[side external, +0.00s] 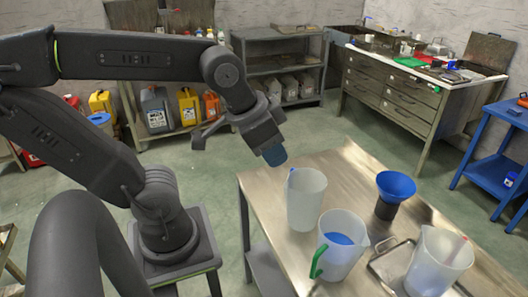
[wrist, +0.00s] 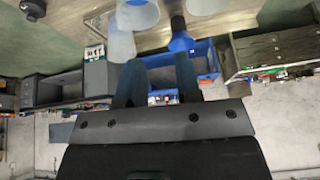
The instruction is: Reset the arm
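My gripper (side external: 274,155) hangs in the air at the left edge of the metal table, above and left of the pitchers, touching nothing. In the wrist view its two dark fingers (wrist: 158,65) stand apart with nothing between them. On the table are a translucent pitcher (side external: 307,198) nearest my gripper, a green-handled pitcher (side external: 341,246) with blue contents, and another pitcher (side external: 438,262) at the right front. A blue funnel (side external: 396,185) sits on a dark holder behind them; it also shows in the wrist view (wrist: 180,40).
The metal table (side external: 345,165) carries a shallow tray (side external: 390,262) between the front pitchers. Shelves with containers (side external: 157,110), a grey rack (side external: 285,65), a drawer bench (side external: 400,100) and a blue bench (side external: 492,165) stand around. Green floor lies open between.

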